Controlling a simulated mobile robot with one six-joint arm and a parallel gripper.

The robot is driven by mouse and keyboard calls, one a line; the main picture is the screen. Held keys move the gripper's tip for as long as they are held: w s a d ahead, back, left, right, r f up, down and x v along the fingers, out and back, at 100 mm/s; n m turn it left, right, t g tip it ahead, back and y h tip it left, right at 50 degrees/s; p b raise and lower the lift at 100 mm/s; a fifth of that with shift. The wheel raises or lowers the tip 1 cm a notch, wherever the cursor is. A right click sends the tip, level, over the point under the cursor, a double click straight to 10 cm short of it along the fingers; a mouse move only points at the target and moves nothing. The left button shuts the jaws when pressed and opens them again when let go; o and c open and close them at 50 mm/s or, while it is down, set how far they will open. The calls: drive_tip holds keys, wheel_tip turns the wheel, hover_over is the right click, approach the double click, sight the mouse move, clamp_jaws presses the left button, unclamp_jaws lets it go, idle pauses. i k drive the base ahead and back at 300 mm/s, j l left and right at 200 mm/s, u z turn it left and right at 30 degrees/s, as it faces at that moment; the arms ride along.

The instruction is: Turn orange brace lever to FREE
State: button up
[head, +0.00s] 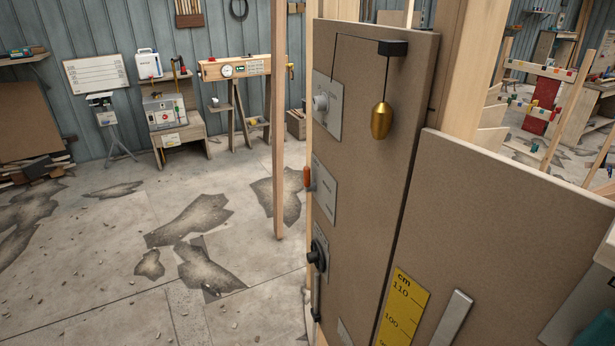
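A small orange lever (307,178) sticks out at the left edge of a tall brown panel, beside a light grey plate (325,192). I see it nearly edge-on. The plate's lettering is too small to read, so I cannot tell which mark the lever points to. Above it is another grey plate (332,118) with a pale round knob (320,102). Below it is a black round knob (318,254). My gripper is not in view.
A lower brown board (500,240) fills the right. The cracked floor (110,260) at left is mostly clear.

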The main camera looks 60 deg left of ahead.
sight(309, 186)
drive_tip(key=u, duration=2.25)
drive_tip(key=j, duration=0.2)
drive_tip(key=i+j, duration=0.35)
drive_tip(key=i, duration=0.15)
drive_tip(key=i+j, duration=0.35)
drive_tip(key=i, duration=0.15)
drive_tip(key=i+j, duration=0.35)
drive_tip(key=i, duration=0.2)
drive_tip(key=i+l, duration=0.15)
drive_tip(key=l+u, duration=0.05)
drive_tip(key=l, duration=0.05)
